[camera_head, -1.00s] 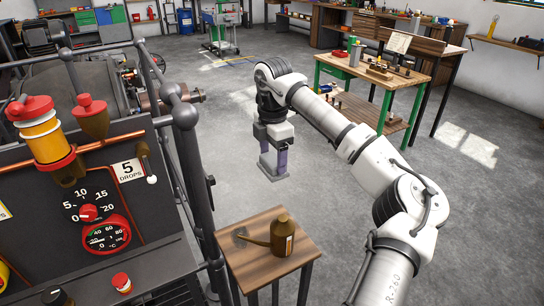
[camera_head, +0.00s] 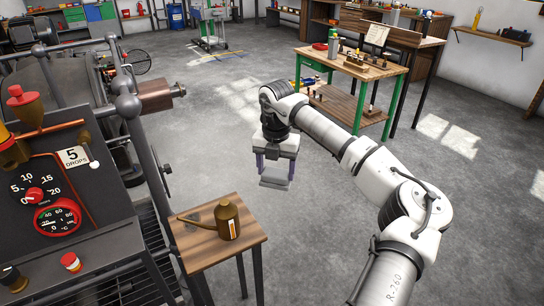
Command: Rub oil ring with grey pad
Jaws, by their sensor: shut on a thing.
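My gripper (camera_head: 275,170) points down over open floor, to the right of and beyond a small wooden table (camera_head: 247,236). It is shut on a grey pad (camera_head: 274,182), held flat between its purple-grey fingers, clear of any surface. A brown oil can (camera_head: 228,219) with a long spout stands on the table, its spout pointing left. A dark greyish patch (camera_head: 193,216) shows on the tabletop by the spout and may be the oil ring; its shape is too small to make out, and the spout partly covers it.
A machine with a gauge panel (camera_head: 62,190), knobs and dark railings (camera_head: 150,165) fills the left, close beside the small table. A green-legged workbench (camera_head: 352,66) stands at the back right. The grey floor between is clear.

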